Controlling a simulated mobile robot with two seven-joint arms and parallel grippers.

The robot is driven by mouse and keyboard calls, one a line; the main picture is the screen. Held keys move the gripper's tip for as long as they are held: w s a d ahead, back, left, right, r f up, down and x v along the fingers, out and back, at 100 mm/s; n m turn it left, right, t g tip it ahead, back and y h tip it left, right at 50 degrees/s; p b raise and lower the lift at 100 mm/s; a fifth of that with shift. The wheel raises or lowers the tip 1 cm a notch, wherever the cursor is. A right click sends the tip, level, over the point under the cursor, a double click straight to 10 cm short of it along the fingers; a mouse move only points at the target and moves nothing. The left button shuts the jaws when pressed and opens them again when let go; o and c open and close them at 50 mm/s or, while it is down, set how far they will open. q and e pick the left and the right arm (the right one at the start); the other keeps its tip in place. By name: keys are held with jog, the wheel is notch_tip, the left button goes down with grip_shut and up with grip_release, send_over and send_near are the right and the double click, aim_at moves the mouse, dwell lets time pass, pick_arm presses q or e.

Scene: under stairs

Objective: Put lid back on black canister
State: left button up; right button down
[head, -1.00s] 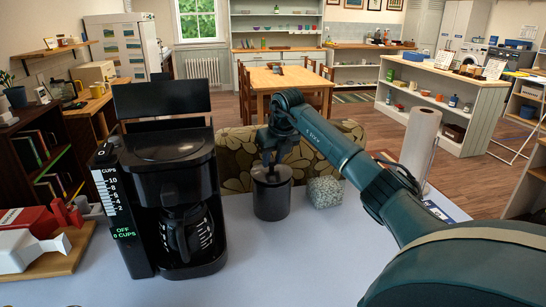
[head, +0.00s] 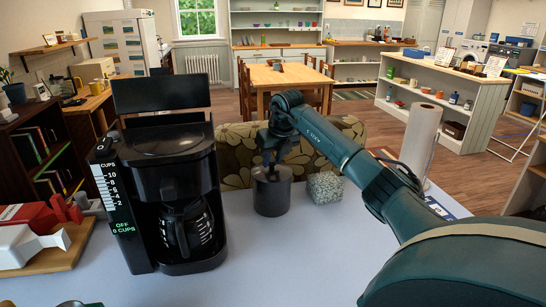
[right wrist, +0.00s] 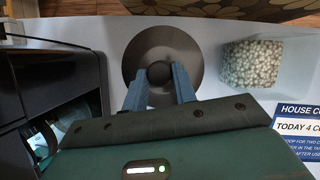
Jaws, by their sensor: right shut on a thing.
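The black canister (head: 271,200) stands upright on the light worktop, right of the coffee maker. Its dark round lid (head: 272,174) is at the canister's top, level and lined up with the mouth; I see no clear gap between them. My right gripper (head: 270,160) points down from above and is shut on the lid's knob. In the right wrist view the round lid (right wrist: 162,40) shows from above, its dark knob (right wrist: 159,72) between the two blue-grey fingers. The lid hides the canister's inside and most of its body there. My left gripper cannot be made out.
A black coffee maker (head: 170,190) stands close on the left. A speckled cube (head: 325,188) sits just right of the canister, and a paper towel roll (head: 420,140) further right. A patterned chair back (head: 228,150) is behind. The worktop in front is clear.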

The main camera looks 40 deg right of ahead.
aim_at(273, 161)
jog(key=c, duration=1)
grip_release()
jog(key=shift+c, duration=0.2)
jog(key=o, duration=0.5)
notch_tip(273, 161, up, 2)
jog(key=shift+r+p, duration=0.1)
jog(key=shift+p, duration=1)
jog(key=shift+r, duration=1.9)
